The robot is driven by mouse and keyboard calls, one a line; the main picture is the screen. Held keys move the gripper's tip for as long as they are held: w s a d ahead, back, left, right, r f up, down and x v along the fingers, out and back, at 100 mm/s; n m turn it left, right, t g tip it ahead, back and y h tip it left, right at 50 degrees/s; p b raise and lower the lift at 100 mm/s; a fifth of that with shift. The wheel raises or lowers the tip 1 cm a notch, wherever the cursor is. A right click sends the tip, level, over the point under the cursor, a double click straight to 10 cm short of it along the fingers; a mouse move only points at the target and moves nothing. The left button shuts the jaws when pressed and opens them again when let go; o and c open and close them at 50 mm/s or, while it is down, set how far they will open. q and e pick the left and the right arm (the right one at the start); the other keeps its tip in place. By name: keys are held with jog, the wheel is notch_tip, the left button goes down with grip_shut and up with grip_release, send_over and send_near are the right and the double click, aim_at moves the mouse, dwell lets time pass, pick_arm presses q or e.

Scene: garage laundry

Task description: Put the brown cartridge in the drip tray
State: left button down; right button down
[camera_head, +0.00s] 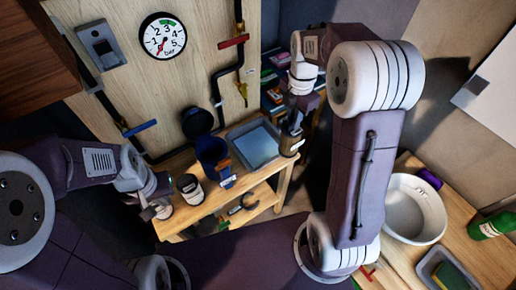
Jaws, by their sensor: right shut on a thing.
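The brown cartridge (291,142), with a pale label, hangs under my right gripper (295,122), which is shut on it. It is at the right edge of the drip tray (233,134) in this view; whether it touches the tray cannot be told. The drip tray is a shallow grey tray with a pale blue inside, on the small wooden bench. My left gripper (148,204) is at the bench's left end, beside a small pale-sided container (162,209). Its fingers are too small and overlapped to tell open from shut.
A dark jar with a white label (190,190) and a blue container (211,155) stand left of the tray. A pressure gauge (162,36) and pipes with coloured handles are on the back board. A white basin (413,210) and green bottle (492,226) are at right.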

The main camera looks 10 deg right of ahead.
jog(key=shift+w+d, duration=0.3)
jog(key=shift+d, duration=0.05)
jog(key=w+a+f+p, duration=0.2)
jog(key=w+a+f, duration=0.6)
jog(key=f, duration=0.3)
jog(key=shift+w+p, duration=0.2)
jog(key=shift+p, duration=0.15)
jog(key=shift+f, duration=0.1)
jog(key=c, duration=1.9)
grip_release()
jog(key=shift+s+f, duration=0.1)
jog(key=o, duration=0.4)
jog(key=shift+o, duration=0.2)
